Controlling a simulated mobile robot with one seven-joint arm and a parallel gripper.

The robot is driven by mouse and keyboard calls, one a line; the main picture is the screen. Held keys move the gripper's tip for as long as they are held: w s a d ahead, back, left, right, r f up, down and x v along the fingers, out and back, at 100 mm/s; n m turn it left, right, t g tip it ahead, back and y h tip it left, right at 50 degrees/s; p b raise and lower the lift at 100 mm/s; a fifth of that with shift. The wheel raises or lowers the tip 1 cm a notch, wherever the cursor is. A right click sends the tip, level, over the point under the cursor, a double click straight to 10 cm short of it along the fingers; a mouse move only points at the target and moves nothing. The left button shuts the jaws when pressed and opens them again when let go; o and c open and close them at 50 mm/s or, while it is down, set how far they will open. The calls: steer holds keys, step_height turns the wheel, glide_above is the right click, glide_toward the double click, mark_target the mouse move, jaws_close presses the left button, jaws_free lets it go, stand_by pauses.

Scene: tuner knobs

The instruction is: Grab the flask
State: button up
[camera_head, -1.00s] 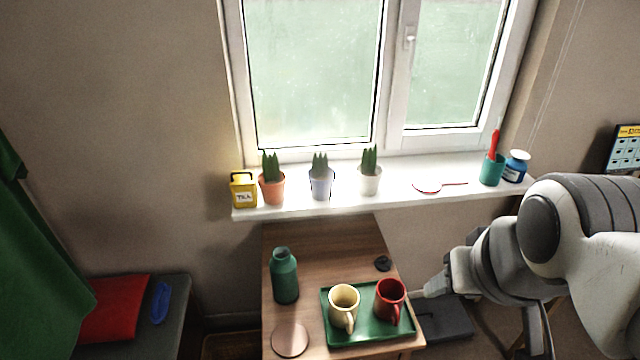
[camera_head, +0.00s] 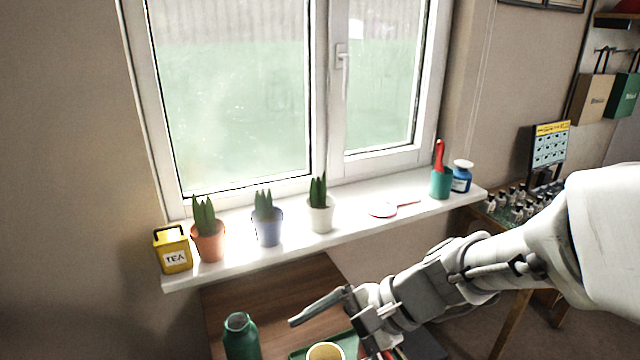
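The flask (camera_head: 241,340) is a dark green bottle with an open round mouth. It stands upright on the wooden table at the bottom of the view, its base cut off by the frame edge. My gripper (camera_head: 334,335) is to the right of the flask and apart from it, above the green tray. One long dark finger points left toward the flask; the other points down toward the tray. The fingers look spread, with nothing seen between them.
A cream mug (camera_head: 326,352) sits on the green tray (camera_head: 349,340) below my gripper. The windowsill (camera_head: 345,228) behind holds a yellow tea tin (camera_head: 172,250), several potted plants and a teal cup (camera_head: 441,184). Bare table (camera_head: 270,300) lies behind the flask.

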steer(key=w+a+f+m+y+b, duration=0.3)
steer(key=w+f+m+b, duration=0.15)
steer(key=f, duration=0.25)
steer(key=m+t+b, duration=0.2)
steer(key=m+t, duration=0.1)
steer(key=m, duration=0.3)
glide_toward(256, 344)
steer(key=shift+y, duration=0.4)
steer(key=b+x, duration=0.1)
steer(key=x, duration=0.3)
steer(key=b+x, duration=0.1)
steer(key=x, duration=0.2)
steer(key=b+x, duration=0.1)
steer(key=x, duration=0.3)
steer(key=shift+a+f, duration=0.25)
steer(key=shift+f, duration=0.15)
steer(key=b+x, duration=0.2)
steer(key=x, duration=0.3)
steer(key=shift+w+f, duration=0.1)
steer(key=shift+f, duration=0.2)
steer(key=shift+r, duration=0.15)
jaws_close()
steer(key=shift+r, duration=0.2)
